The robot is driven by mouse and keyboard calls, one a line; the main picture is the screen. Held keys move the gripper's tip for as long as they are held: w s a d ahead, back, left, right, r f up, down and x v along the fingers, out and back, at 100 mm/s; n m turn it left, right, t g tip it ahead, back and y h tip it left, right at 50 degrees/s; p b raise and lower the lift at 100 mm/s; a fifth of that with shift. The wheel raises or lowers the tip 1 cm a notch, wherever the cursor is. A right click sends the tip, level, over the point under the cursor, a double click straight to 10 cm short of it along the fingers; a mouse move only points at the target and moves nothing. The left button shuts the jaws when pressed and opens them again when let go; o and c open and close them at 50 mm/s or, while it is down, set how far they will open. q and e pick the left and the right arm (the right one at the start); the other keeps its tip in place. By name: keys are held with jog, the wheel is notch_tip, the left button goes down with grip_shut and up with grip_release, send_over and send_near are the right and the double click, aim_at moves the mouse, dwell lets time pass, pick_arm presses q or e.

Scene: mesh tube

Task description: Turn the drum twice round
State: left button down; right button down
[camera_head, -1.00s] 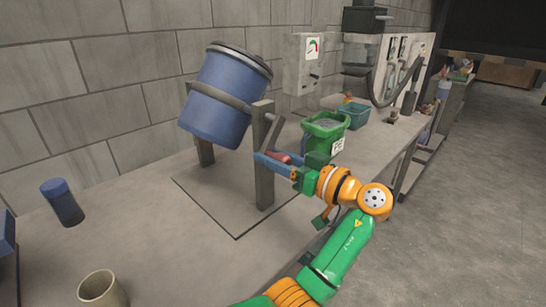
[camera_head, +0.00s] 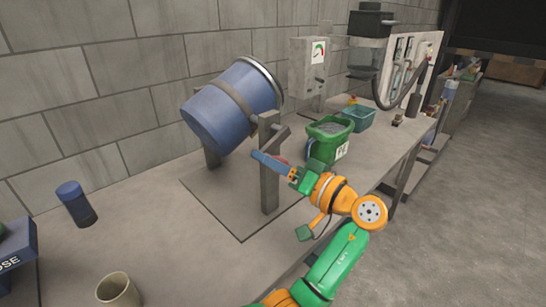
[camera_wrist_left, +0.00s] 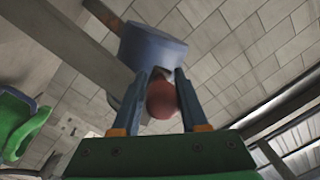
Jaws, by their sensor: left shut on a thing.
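The blue drum (camera_head: 225,112) hangs tilted in a grey frame, its rim end leaning up to the right. A grey crank (camera_head: 278,136) sits at the top of the near post (camera_head: 269,185). My left gripper (camera_head: 274,163) is at the red crank handle (camera_head: 284,160), just right of the post. In the left wrist view the red handle (camera_wrist_left: 162,101) lies between the two blue fingers, and the gripper (camera_wrist_left: 164,82) is shut on it. My right gripper is not in view.
A green bucket (camera_head: 322,145) stands close behind my left gripper, with a teal bin (camera_head: 358,118) beyond.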

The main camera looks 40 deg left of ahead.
pick_arm(q)
jog(key=shift+s+r+m+p, duration=0.1)
jog(key=shift+r+m+p, duration=0.25)
jog(key=shift+r, duration=0.35)
jog(key=c, duration=0.5)
grip_release()
jog(key=shift+d+f+m, duration=0.1)
jog(key=shift+f+m, duration=0.1)
jog(key=shift+m, duration=0.05)
jog(key=d+b, duration=0.2)
jog(key=d, duration=0.5)
jog(key=shift+s+b, duration=0.1)
jog(key=shift+b, duration=0.3)
jog(key=shift+a+f, duration=0.1)
